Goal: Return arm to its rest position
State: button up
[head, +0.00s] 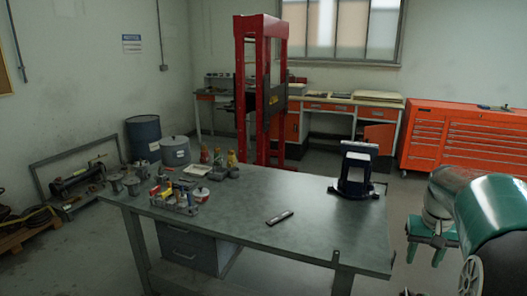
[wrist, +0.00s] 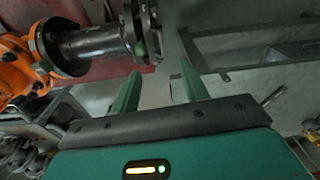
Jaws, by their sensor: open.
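My gripper (wrist: 160,92) is open in the wrist view, with its two green fingers apart and nothing between them. In the head view my gripper (head: 428,248) hangs at the right edge, to the right of the grey workbench, clear of it. An orange body (wrist: 20,70) joined to a grey flanged pipe (wrist: 95,45) lies beyond the fingers at the upper left of the wrist view. The pipe's flange end is close to the left fingertip in the picture; I cannot tell the true gap.
The workbench (head: 240,205) carries a tool caddy (head: 180,200), a dark device (head: 358,170) and a small dark bar (head: 280,217). A red press frame (head: 262,90) and an orange tool cabinet (head: 465,138) stand behind. A grey metal frame (wrist: 235,60) shows beyond the right finger.

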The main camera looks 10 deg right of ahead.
jog(key=s+a+r+n+t, duration=0.1)
jog(key=s+a+r, duration=0.15)
jog(key=a, duration=0.75)
jog(key=s+a+r+n+t, duration=0.2)
jog(key=s+a, duration=0.1)
jog(key=a, duration=0.6)
jog(key=s+a+f+n+t, duration=0.2)
jog(key=s+a, duration=0.6)
jog(key=a, duration=0.3)
jog(key=shift+s+a+f, duration=0.15)
jog(key=shift+s+a, duration=0.05)
jog(key=shift+s, duration=0.15)
